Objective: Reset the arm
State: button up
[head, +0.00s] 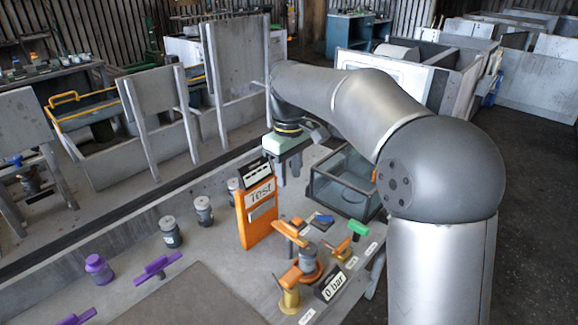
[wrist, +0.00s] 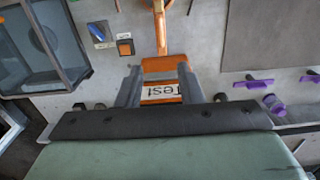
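My arm reaches in from the right in the head view, with a pale green gripper body. My gripper (head: 289,176) points down above the bench, behind and to the right of the orange Test box (head: 259,228). Its two dark fingers stand apart with nothing held between them. In the wrist view the fingers of my gripper (wrist: 157,75) show a clear gap. The orange Test box (wrist: 163,66) appears beyond and between them, with its label partly hidden by the gripper body. I see no contact between fingers and box.
A glass-sided box (head: 345,185) stands right of the gripper. Orange valve fittings (head: 308,265) and a 0 bar sign (head: 333,285) stand in front. A flat mat area (head: 185,298) is clear.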

jog(key=shift+r, duration=0.65)
jog(key=s+d+f+m, duration=0.3)
jog(key=s+d+f, duration=0.1)
jog(key=s, duration=0.5)
jog(key=s+d+f+m, duration=0.3)
jog(key=s+d+f, duration=0.1)
jog(key=s, duration=0.6)
jog(key=s+d+f+m, duration=0.3)
jog(key=s+d+f, duration=0.2)
jog(key=s, duration=0.4)
jog(key=shift+s+d, duration=0.25)
jog(key=shift+d, duration=0.55)
